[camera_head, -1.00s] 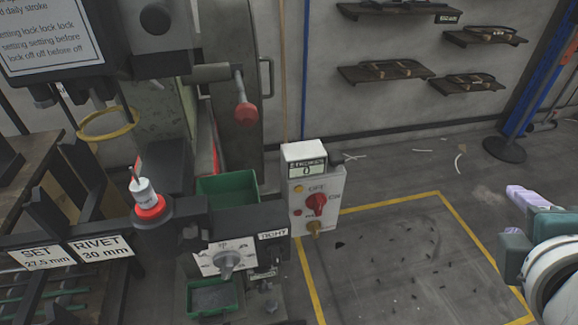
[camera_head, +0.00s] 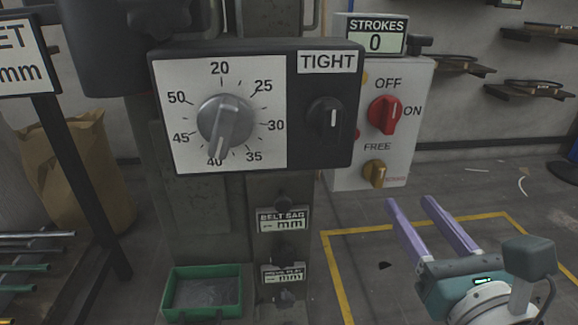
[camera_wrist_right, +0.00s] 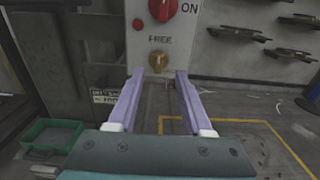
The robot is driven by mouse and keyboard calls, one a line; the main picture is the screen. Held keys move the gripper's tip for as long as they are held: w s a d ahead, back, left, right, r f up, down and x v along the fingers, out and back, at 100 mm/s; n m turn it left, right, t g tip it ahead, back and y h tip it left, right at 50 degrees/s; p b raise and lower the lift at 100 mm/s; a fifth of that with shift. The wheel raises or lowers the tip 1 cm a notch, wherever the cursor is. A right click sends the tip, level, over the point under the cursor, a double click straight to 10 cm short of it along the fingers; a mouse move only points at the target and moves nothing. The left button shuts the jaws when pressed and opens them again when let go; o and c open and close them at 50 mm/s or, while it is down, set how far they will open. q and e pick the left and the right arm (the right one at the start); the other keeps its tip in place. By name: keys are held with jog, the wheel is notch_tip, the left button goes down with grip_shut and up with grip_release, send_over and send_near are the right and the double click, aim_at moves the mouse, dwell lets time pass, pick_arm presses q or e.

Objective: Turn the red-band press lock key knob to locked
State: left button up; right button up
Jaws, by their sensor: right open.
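The brass-coloured lock key knob (camera_head: 375,174) is low on the pale control box (camera_head: 345,180), under the word FREE. Its grip stands about upright, and small red lettering beside it is too small to read. It also shows in the right wrist view (camera_wrist_right: 157,62), straight ahead between the fingertips. My right gripper (camera_head: 408,202) is open and empty, its two lilac fingers pointing at the box from the front right and below. The knob looks apart from the fingers. My left gripper is out of view.
A red OFF/ON switch (camera_head: 384,115) sits above the key knob, with a STROKES counter (camera_head: 376,37) reading 0 on top. Left of it is a panel with a grey dial (camera_head: 225,122) and a black TIGHT knob (camera_head: 328,118). A green tray (camera_head: 203,289) is below.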

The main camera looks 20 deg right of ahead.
aim_at(382, 170)
jog(key=b+x, duration=0.2)
jog(key=x, duration=0.8)
jog(key=shift+a, duration=0.1)
grip_shut()
jog(key=shift+f, duration=0.1)
